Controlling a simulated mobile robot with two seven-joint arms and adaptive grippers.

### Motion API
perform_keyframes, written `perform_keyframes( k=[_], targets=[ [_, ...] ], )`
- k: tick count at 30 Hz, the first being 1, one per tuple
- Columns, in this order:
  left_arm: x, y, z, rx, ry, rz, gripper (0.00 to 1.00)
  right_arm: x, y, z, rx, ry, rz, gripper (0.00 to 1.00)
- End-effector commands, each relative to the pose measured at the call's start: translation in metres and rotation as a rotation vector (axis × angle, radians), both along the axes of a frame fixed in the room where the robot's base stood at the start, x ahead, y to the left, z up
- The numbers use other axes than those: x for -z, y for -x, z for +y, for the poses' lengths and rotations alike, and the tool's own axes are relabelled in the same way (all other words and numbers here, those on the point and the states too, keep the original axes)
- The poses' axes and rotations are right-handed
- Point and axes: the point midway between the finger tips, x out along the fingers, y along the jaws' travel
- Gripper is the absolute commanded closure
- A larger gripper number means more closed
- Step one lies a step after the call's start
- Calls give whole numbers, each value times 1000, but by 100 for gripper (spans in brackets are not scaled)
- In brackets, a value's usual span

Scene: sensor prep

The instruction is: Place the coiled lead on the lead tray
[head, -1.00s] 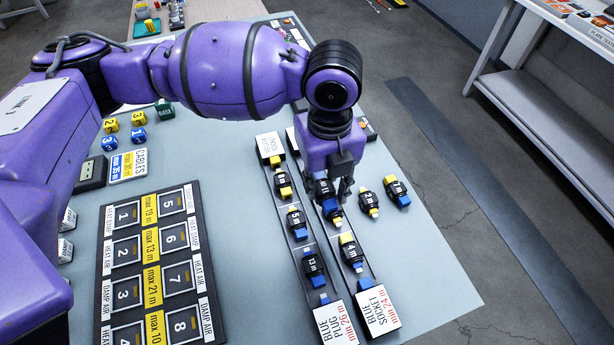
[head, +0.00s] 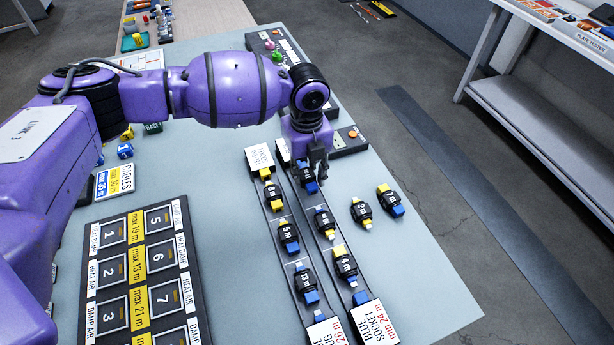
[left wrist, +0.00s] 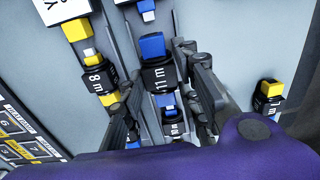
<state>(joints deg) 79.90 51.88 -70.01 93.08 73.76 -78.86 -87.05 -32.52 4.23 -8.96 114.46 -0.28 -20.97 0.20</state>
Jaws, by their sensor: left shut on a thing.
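My left gripper (head: 318,174) is shut on a black coiled lead marked 11 m (left wrist: 158,77) with a blue end. In the head view the lead is partly hidden by the fingers. It is over the far part of the right lead tray (head: 333,243); I cannot tell whether it touches the tray. A 10 m lead (head: 324,220) and a 4 m lead (head: 344,264) lie nearer along this tray, with the blue socket label block (head: 377,323) at its near end. My right gripper is not in view.
The left tray (head: 277,213) runs alongside with several leads. A 2 m lead (head: 361,212) and another lead (head: 391,200) lie loose to the right. A numbered board (head: 142,275) lies left. A control box (head: 350,139) stands behind the gripper. The near-right table is clear.

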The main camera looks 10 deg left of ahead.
Motion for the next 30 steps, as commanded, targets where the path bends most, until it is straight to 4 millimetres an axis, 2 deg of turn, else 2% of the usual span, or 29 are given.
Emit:
perform_keyframes(
  k=[3, 5, 16, 17, 20, 30],
  targets=[
    [18, 2, -1, 0, 1, 3, 97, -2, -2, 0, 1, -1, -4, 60],
    [23, 1, 0, -1, 0, 2, 97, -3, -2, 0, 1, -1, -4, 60],
    [28, 2, 0, -1, 1, 3, 97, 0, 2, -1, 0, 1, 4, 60],
    [28, 2, 0, -1, 0, 2, 65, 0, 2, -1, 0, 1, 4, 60],
    [27, 2, 0, 0, 0, 2, 52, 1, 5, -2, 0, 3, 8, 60],
    [25, 2, 0, 0, 0, 2, 51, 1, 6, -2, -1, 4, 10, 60]
  ],
)
